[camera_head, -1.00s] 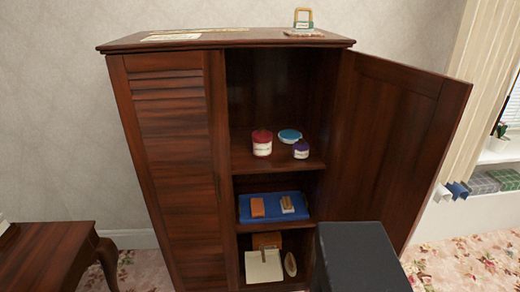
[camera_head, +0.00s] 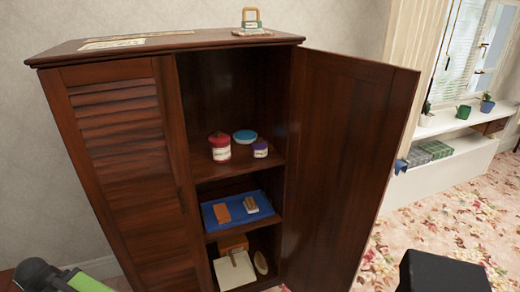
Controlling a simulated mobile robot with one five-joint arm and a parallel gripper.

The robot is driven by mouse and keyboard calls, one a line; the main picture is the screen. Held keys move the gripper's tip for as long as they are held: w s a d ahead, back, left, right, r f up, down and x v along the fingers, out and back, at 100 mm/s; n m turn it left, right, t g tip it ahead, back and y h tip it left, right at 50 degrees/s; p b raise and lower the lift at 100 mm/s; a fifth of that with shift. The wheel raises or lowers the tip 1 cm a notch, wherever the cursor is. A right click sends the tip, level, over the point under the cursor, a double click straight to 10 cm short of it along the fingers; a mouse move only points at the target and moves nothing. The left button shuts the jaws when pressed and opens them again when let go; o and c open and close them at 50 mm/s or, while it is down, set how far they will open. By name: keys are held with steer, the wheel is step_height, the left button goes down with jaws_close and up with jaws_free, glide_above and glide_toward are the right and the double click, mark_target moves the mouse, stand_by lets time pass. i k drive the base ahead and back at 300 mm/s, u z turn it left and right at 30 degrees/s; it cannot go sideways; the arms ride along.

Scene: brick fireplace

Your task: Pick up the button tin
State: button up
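Three small round containers stand on the upper shelf inside the open cabinet. They are a red-lidded jar with a white label (camera_head: 219,148), a low tin with a light blue lid (camera_head: 245,136) behind and to its right, and a small purple jar with a pale label (camera_head: 260,149). The low blue-lidded one looks most like a tin, but no label reading "button" is legible. No fingers of my gripper can be made out, and nothing touches the containers.
The cabinet's right door (camera_head: 345,165) stands wide open. A blue tray (camera_head: 225,207) holds small blocks on the middle shelf. A white board (camera_head: 235,270) lies below. A dark box-like part shows at bottom right, a green and dark object (camera_head: 60,276) at bottom left.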

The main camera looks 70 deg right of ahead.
mark_target(220, 154)
steer(key=z, duration=0.9)
steer(key=k, duration=0.85)
steer(key=u, duration=0.05)
steer(key=i, duration=0.8)
steer(key=z, duration=0.1)
